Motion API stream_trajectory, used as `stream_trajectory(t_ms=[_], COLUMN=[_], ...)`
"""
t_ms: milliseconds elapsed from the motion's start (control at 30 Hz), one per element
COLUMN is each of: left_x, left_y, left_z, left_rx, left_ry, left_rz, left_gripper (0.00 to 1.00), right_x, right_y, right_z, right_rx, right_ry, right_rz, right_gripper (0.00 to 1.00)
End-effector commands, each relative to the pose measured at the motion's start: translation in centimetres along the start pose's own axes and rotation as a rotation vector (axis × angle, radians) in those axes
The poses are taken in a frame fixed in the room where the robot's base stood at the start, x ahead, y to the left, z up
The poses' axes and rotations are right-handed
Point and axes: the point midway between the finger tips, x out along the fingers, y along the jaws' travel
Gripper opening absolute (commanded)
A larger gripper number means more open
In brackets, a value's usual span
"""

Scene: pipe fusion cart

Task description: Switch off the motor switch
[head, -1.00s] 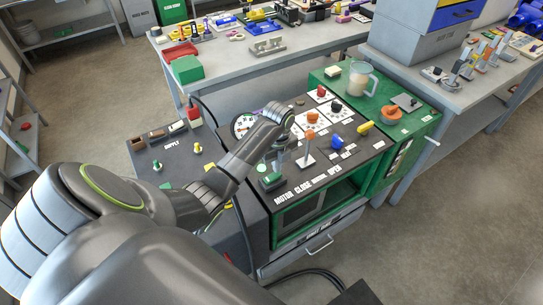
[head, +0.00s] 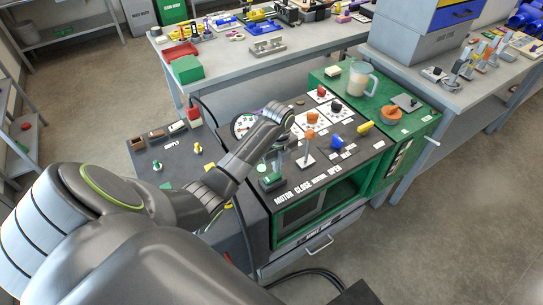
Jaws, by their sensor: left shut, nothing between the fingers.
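The motor switch (head: 271,181) is a green switch on the dark front panel of the cart, just above the printed word MOTOR. My left gripper (head: 283,143) is shut and empty above and behind the switch. My own wrist and the steep view partly hide the fingers, so I cannot tell whether they touch it. The switch's green part looks raised at the back, but its exact position is too small to read. My right gripper is not in view.
A lever with an orange knob (head: 309,137) stands right of the switch. A blue knob (head: 337,142) and a yellow handle (head: 365,128) sit farther right. A clear jug (head: 359,80) stands on the green top.

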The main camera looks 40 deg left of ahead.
Motion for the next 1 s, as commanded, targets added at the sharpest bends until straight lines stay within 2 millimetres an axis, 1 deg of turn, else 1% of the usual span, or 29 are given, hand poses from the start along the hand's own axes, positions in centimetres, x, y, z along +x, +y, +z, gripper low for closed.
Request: stream_trajectory(t_ms=[400, 1000], left_x=[0.07, 0.97], left_y=[0.00, 0.00], left_z=[0.00, 0.00], left_rx=[0.000, 0.000], left_ry=[0.000, 0.000], left_rz=[0.000, 0.000], left_gripper=[0.00, 0.00], right_x=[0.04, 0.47], right_y=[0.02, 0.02], right_z=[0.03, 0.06], right_rx=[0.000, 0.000], right_ry=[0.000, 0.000], right_rz=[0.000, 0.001], right_gripper=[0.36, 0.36])
